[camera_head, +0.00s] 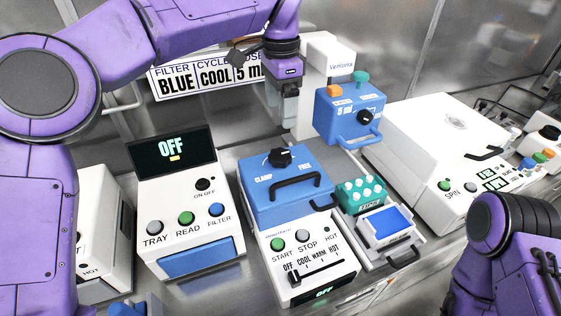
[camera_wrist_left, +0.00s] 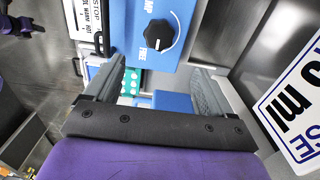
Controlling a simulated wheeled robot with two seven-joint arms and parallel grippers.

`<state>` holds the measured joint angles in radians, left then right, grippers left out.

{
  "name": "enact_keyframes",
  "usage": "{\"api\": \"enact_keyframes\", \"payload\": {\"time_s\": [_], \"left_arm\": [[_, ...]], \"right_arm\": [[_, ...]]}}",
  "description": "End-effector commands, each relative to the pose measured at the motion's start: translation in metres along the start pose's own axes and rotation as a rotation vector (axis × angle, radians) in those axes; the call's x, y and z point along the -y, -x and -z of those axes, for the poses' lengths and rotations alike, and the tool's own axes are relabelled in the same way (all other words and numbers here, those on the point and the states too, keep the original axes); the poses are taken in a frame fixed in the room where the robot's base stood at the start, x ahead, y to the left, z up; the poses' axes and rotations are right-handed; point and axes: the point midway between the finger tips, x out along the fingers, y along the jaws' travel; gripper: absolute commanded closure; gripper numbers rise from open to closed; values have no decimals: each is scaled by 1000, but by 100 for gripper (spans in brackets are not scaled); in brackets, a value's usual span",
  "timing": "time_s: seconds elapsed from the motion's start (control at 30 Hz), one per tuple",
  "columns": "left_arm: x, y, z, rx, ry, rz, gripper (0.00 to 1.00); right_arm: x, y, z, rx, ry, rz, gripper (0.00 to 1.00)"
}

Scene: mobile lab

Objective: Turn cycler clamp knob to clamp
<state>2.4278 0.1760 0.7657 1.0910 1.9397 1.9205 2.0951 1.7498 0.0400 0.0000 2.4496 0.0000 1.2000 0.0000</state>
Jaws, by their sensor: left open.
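The cycler (camera_head: 285,200) has a blue lid with a black clamp knob (camera_head: 279,157) on top, between the labels CLAMP on the left and FREE on the right. My left gripper (camera_head: 283,108) hangs fingers down above and behind the lid, apart from the knob. In the left wrist view its two grey fingers (camera_wrist_left: 158,82) are spread with nothing held between them. My right gripper is out of view.
A white reader (camera_head: 185,215) showing OFF stands left of the cycler. A teal tube rack (camera_head: 362,196) and a small blue-topped device (camera_head: 385,224) sit to its right. A blue-headed dispenser (camera_head: 350,112) stands behind right, and a white spinner (camera_head: 435,140) farther right. A sign (camera_head: 205,78) hangs behind.

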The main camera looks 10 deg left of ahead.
Motion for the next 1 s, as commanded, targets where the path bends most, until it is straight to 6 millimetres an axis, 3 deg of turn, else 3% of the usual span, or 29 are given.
{"api": "enact_keyframes", "payload": {"time_s": [0.03,0.13,0.27,0.7,1.0], "left_arm": [[0,-15,0,-1,0,0,16],[0,-25,0,-1,0,0,16],[0,-34,0,1,0,-1,16],[0,-118,0,2,0,-1,16],[0,-127,0,-1,0,1,16]], "right_arm": [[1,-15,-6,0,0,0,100],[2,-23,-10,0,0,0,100],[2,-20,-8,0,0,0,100],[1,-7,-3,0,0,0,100],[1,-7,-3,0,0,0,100]]}}
